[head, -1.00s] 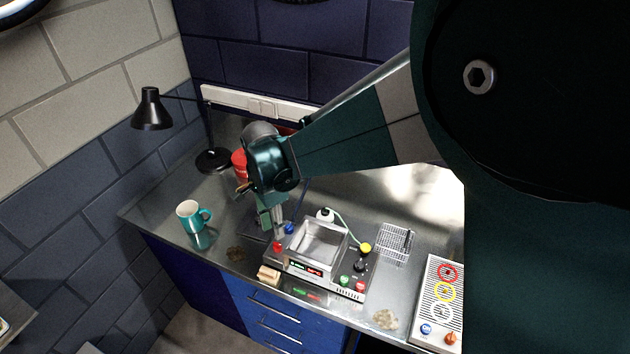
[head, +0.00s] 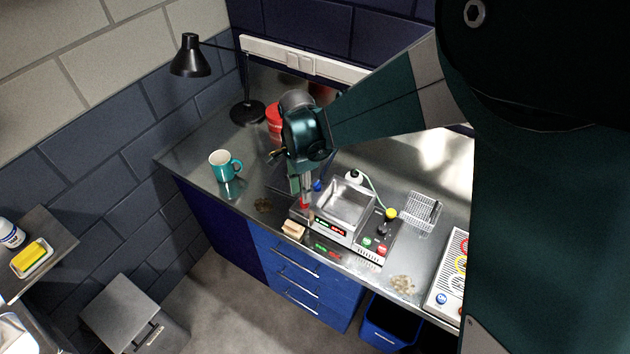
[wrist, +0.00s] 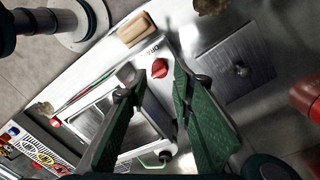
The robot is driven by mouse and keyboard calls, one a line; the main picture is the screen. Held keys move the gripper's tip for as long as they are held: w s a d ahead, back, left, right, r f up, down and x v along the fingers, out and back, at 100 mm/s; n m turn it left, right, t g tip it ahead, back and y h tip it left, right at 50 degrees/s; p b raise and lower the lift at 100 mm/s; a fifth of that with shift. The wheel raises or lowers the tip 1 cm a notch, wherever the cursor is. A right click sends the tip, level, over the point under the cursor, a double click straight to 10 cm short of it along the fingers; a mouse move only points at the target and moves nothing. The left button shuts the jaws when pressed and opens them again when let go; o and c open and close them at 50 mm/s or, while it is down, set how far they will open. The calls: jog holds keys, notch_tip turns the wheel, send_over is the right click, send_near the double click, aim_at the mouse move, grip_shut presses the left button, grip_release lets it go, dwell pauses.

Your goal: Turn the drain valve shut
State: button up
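A metal tank unit (head: 347,207) stands on the steel bench. In the wrist view, a red knob (wrist: 160,68) sits on its end panel beside small dark lettering. I take this knob to be the drain valve; it also shows in the head view (head: 304,204), partly covered by my gripper. My gripper (wrist: 154,74) is open and empty, with its green fingers pointing at the panel. In the wrist view the knob appears between the fingertips. Whether the fingers touch it I cannot tell.
A wooden block (head: 293,229) lies in front of the unit. A teal mug (head: 224,166), black lamp (head: 190,58) and red container (head: 274,118) stand to the left and behind. A wire basket (head: 421,211) is on the right. A flat metal plate (wrist: 234,58) lies near the knob.

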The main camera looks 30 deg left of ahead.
jog(key=shift+d+f, duration=0.1)
jog(key=shift+f, duration=1.95)
jog(key=c, duration=0.6)
